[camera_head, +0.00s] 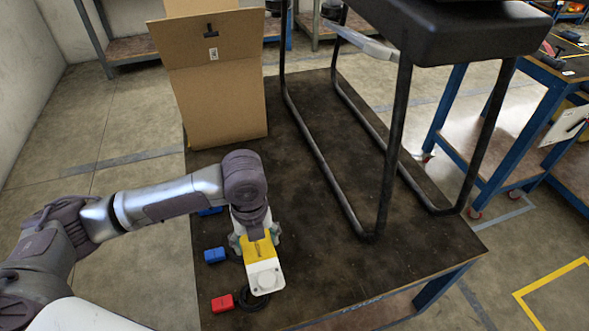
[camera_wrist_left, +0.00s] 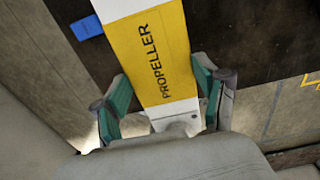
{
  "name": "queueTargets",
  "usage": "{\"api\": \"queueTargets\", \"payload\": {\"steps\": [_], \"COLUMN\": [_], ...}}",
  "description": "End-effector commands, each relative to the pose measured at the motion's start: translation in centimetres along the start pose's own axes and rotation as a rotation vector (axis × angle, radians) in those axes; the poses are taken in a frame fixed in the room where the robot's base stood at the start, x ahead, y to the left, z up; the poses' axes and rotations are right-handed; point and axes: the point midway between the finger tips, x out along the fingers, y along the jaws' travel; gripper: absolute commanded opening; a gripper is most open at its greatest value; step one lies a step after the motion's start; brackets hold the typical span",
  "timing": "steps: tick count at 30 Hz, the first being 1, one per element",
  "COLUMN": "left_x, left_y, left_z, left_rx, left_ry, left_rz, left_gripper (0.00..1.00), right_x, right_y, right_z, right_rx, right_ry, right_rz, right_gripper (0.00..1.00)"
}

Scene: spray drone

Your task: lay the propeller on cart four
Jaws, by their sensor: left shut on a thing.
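The propeller piece (camera_head: 264,276) is a flat white item with a yellow band, and PROPELLER is printed on the band in the left wrist view (camera_wrist_left: 158,50). It is over the near left part of the dark table top. My left gripper (camera_head: 256,243) is shut on it, with green-padded fingers on either side of it in the left wrist view (camera_wrist_left: 160,98). I cannot tell whether it touches the table. A blue-framed cart (camera_head: 477,162) stands at the right; no number is readable on it. My right gripper is not in view.
The dark table (camera_head: 420,245) bears a cardboard box (camera_head: 215,100) and a black tubular drone frame (camera_head: 392,150). A blue block (camera_head: 214,255), a red block (camera_head: 222,303) and a black ring (camera_head: 252,302) lie near the propeller. Floor shows between table and cart.

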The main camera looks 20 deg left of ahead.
Motion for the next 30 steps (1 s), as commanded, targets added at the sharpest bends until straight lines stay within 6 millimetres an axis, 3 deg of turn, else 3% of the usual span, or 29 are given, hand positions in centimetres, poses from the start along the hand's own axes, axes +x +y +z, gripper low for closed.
{"api": "queueTargets", "payload": {"steps": [15, 23, 30], "left_x": [6.1, 7.3, 10.6], "left_y": [-8.8, -9.8, -9.7], "left_z": [5.2, 5.9, 5.8], "left_rx": [0.009, 0.009, 0.009], "left_ry": [0.000, -0.001, -0.001], "left_rz": [-0.001, 0.000, 0.001], "left_gripper": [0.34, 0.34, 0.34], "right_x": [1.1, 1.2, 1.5], "right_y": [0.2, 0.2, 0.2], "right_z": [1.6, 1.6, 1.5], "right_rx": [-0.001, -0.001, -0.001], "right_ry": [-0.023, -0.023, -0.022], "right_rz": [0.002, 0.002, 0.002], "right_gripper": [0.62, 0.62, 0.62]}}
